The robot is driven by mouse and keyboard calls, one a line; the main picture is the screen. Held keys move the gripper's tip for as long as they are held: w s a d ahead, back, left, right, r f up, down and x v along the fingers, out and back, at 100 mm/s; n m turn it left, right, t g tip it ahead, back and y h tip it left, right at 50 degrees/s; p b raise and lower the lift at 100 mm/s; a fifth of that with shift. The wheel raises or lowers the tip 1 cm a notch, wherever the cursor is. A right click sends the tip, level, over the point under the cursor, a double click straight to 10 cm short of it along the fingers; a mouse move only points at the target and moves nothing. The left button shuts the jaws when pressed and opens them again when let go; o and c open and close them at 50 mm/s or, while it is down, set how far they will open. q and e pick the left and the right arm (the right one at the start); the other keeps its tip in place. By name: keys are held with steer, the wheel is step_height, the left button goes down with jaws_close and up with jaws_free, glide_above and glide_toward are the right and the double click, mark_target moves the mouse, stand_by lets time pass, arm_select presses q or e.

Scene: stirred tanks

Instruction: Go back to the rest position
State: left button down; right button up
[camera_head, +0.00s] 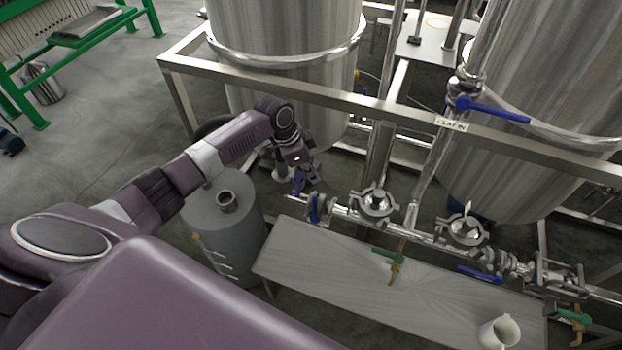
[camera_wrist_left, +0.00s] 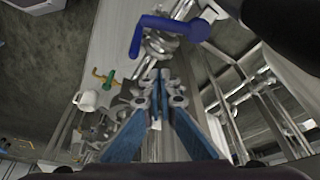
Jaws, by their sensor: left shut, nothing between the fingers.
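My left arm reaches out from the left in the head view. Its gripper (camera_head: 308,180) is beside the left end of the steel pipe run, close to a blue valve handle (camera_head: 314,209). In the left wrist view the blue fingers of the gripper (camera_wrist_left: 158,84) are closed together with nothing between them. A blue handle (camera_wrist_left: 165,27) on the piping shows just beyond the fingertips there. I cannot tell whether the fingers touch the valve. My right gripper is in neither view.
Large steel tanks (camera_head: 284,70) stand behind a metal frame (camera_head: 290,82). A grey cylinder (camera_head: 226,222) stands below my left forearm. A low bench (camera_head: 340,262) with a white jug (camera_head: 499,332) is under the pipes. Open floor (camera_head: 110,130) lies to the left.

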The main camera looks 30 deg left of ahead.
arm_select(q)
steer(key=a+b+v, duration=0.1)
steer(key=v, duration=0.6)
steer(key=s+d+f+n, duration=0.1)
steer(key=s+d+f, duration=0.4)
steer(key=s+d, duration=0.25)
steer(key=s+d+f, duration=0.4)
steer(key=s+d, duration=0.2)
steer(key=s, duration=0.2)
steer(key=s+a+r+n+t+y, duration=0.15)
steer(key=s+n, duration=0.25)
steer(key=s, duration=0.4)
steer(key=s+a+r+n+g+y, duration=0.1)
steer(key=s+a+n, duration=0.15)
steer(key=s, duration=0.45)
step_height(320, 180, down, 29)
steer(key=s+b, duration=0.2)
steer(key=b, duration=0.1)
steer(key=s+a+f+g+b, duration=0.1)
steer(key=s+a+f+g, duration=0.1)
steer(key=s+f, duration=1.4)
steer(key=shift+s+f, duration=0.4)
steer(key=shift+f, duration=0.2)
